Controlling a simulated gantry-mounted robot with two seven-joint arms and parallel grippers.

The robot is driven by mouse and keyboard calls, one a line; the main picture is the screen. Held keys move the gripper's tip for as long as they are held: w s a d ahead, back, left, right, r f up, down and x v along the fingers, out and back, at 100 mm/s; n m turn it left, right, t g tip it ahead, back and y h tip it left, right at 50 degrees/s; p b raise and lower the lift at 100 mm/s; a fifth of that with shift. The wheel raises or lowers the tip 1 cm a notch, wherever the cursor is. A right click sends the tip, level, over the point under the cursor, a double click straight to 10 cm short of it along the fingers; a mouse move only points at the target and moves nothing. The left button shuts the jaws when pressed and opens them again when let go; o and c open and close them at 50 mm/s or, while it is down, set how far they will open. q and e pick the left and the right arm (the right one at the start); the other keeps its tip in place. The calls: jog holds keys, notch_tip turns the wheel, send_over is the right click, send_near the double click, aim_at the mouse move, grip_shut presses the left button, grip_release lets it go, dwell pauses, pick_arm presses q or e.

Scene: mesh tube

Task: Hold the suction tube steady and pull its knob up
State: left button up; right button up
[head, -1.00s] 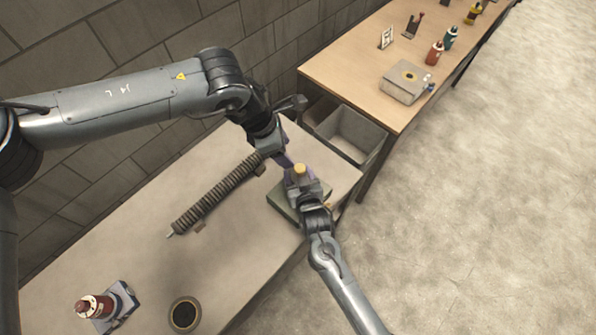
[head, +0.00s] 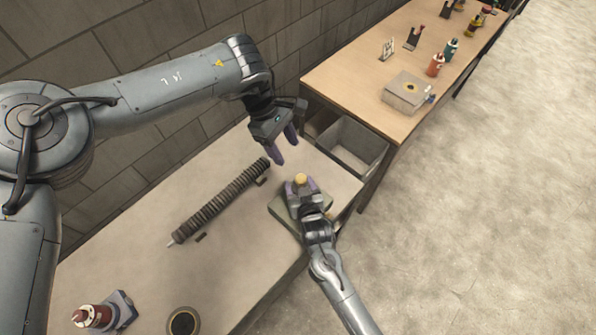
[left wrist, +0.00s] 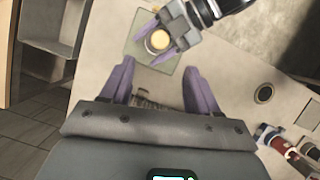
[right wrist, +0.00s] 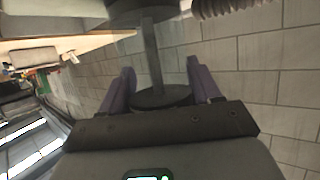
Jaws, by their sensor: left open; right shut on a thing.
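My right gripper (head: 301,189) is shut on the tube just below the knob. In the right wrist view a dark rod (right wrist: 152,55) and disc (right wrist: 162,96) show between its purple fingers. My left gripper (head: 287,152) is open and empty, above and behind the knob, apart from it. In the left wrist view the knob (left wrist: 159,40) shows beyond the left gripper's fingertips (left wrist: 156,72). Most of the tube body is hidden by the right gripper.
A ribbed dark rod (head: 222,200) lies left of the tube. A grey bin (head: 350,146) sits behind, beside the wooden table (head: 375,75). A red bottle on a stand (head: 98,315) and a round dark disc (head: 183,322) are at the near left.

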aim_at(300, 178)
pick_arm(q)
jog(key=x, duration=1)
jog(key=shift+f, duration=0.2)
grip_shut()
